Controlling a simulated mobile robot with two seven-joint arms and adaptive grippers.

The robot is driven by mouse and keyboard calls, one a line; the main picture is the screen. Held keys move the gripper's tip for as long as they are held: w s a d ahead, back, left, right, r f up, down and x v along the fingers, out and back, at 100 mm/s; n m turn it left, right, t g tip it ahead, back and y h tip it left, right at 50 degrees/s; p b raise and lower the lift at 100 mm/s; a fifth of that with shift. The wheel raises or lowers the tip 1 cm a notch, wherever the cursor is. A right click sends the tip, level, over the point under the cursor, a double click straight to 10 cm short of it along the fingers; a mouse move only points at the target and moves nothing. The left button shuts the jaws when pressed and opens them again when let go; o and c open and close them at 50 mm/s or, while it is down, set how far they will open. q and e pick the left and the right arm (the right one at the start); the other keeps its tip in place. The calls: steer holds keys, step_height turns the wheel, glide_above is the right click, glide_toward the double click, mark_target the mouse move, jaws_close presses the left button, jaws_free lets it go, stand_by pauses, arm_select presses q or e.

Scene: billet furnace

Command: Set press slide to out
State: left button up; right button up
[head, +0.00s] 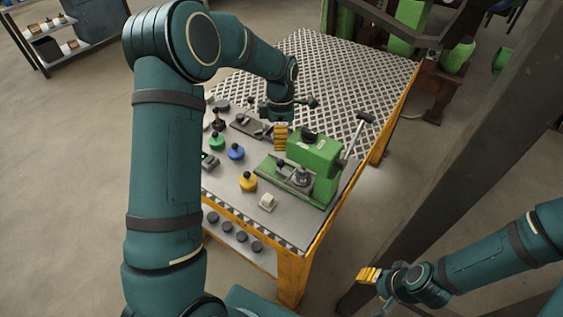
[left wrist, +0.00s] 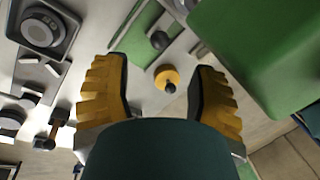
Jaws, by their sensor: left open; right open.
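The green press (head: 318,160) stands on the bench, with a lever at its right. A grey slide with a small dark knob (head: 281,163) lies along its green base; part of the slide is hidden by the press body. My left gripper (head: 281,136) is above the bench, just behind and left of the press, with its yellow fingers open and empty. In the left wrist view, a dark knob (left wrist: 159,40) on a grey strip shows beyond the open fingers, with the green press body at the right. My right gripper (head: 369,275) is open and empty, off the bench at lower right.
Blue (head: 236,152), green (head: 216,141) and yellow (head: 248,182) knobs stand on the bench left of the press. The patterned bench top (head: 335,75) behind is clear. A dark post (head: 450,150) rises at right.

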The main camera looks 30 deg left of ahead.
mark_target(281, 160)
arm_select(q)
steer(key=f, duration=0.2)
steer(key=s+f+b, duration=0.1)
steer(key=f, duration=0.5)
steer(key=shift+s+d+f+b, duration=0.25)
steer(key=shift+d+b, duration=0.05)
steer(key=shift+d, duration=0.05)
jaws_close()
